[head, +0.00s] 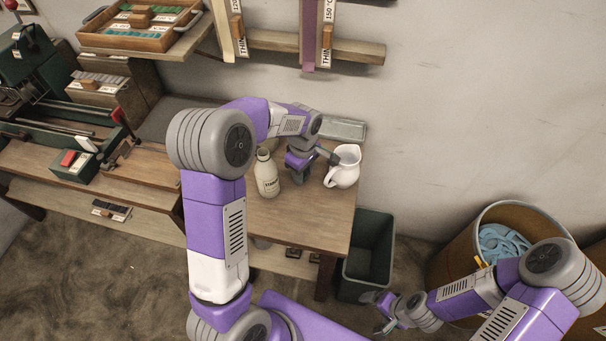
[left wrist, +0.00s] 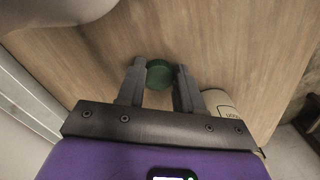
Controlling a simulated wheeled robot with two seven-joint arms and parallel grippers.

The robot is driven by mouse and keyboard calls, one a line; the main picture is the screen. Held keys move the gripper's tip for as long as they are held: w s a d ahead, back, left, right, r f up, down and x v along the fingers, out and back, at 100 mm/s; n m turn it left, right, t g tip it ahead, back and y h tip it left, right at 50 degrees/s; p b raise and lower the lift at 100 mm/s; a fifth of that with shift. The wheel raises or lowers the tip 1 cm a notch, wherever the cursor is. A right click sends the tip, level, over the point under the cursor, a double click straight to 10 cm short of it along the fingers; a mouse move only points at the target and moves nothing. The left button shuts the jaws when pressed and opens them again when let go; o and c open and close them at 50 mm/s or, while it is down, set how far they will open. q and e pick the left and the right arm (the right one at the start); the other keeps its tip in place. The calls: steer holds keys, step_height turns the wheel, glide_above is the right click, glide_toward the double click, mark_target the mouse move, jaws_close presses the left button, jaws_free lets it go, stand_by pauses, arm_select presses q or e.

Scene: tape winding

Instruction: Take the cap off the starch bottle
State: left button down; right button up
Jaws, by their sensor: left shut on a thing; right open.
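The starch bottle (head: 267,178), pale with a dark-lettered label, stands upright on the wooden table, its neck uncapped. My left gripper (head: 299,176) is just right of it, pointing down over the table. In the left wrist view my left gripper (left wrist: 160,82) is shut on a round green cap (left wrist: 159,73), apart from the bottle (left wrist: 220,103). The cap is hidden in the head view, and I cannot tell whether it touches the table. My right gripper (head: 384,314) is open and empty, low in front of the table, beyond its right end.
A white jug (head: 344,166) stands close right of my left gripper. A grey tray (head: 345,128) lies behind it. A dark bin (head: 370,250) stands by the table's right end. A round barrel (head: 458,235) with blue material is further right. Bare wood lies in front of the bottle.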

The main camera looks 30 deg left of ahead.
arm_select(q)
steer(key=shift+f, duration=0.2)
steer(key=c, duration=0.7)
jaws_free()
steer(key=shift+c, duration=0.2)
steer(key=shift+r, duration=0.1)
step_height(320, 180, up, 12)
steer(key=p, duration=0.4)
